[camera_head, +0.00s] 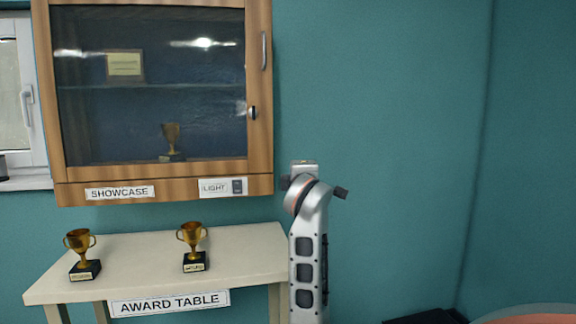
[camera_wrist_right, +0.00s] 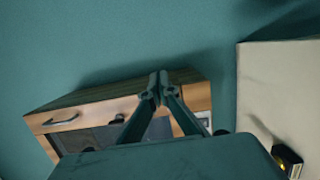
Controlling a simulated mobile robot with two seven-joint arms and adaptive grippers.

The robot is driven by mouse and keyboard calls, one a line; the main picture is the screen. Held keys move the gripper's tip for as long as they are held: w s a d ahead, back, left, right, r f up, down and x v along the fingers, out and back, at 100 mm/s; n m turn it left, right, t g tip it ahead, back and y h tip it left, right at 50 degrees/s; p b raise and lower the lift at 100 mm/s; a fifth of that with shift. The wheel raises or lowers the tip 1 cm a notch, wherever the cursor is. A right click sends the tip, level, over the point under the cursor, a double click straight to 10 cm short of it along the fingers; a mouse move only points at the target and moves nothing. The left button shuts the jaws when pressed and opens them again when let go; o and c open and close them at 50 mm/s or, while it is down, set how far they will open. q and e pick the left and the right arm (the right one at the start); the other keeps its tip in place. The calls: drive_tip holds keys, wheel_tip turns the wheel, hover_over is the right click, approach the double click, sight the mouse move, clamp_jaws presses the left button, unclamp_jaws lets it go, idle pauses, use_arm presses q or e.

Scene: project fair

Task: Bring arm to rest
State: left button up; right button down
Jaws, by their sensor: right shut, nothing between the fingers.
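My right arm (camera_head: 308,245) stands raised in the head view, just right of the award table, in front of the teal wall. Its gripper cannot be made out clearly there. In the right wrist view my right gripper (camera_wrist_right: 160,86) has its two fingertips together, with nothing between them. The showcase (camera_wrist_right: 85,116) shows beyond the fingers, tilted, and partly hidden by the gripper body. My left gripper is not in view.
The showcase (camera_head: 262,100) hangs shut on the wall, one trophy (camera_head: 171,138) inside. Below, the award table (camera_head: 140,262) holds two gold trophies (camera_head: 80,246) (camera_head: 192,240) on black bases. A round orange-topped surface (camera_head: 535,318) is at lower right. Wall space right of my arm is clear.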

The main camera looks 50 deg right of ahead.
drive_tip(key=shift+s+d+f, duration=0.1)
drive_tip(key=shift+s+f, duration=0.1)
drive_tip(key=shift+s, duration=0.45)
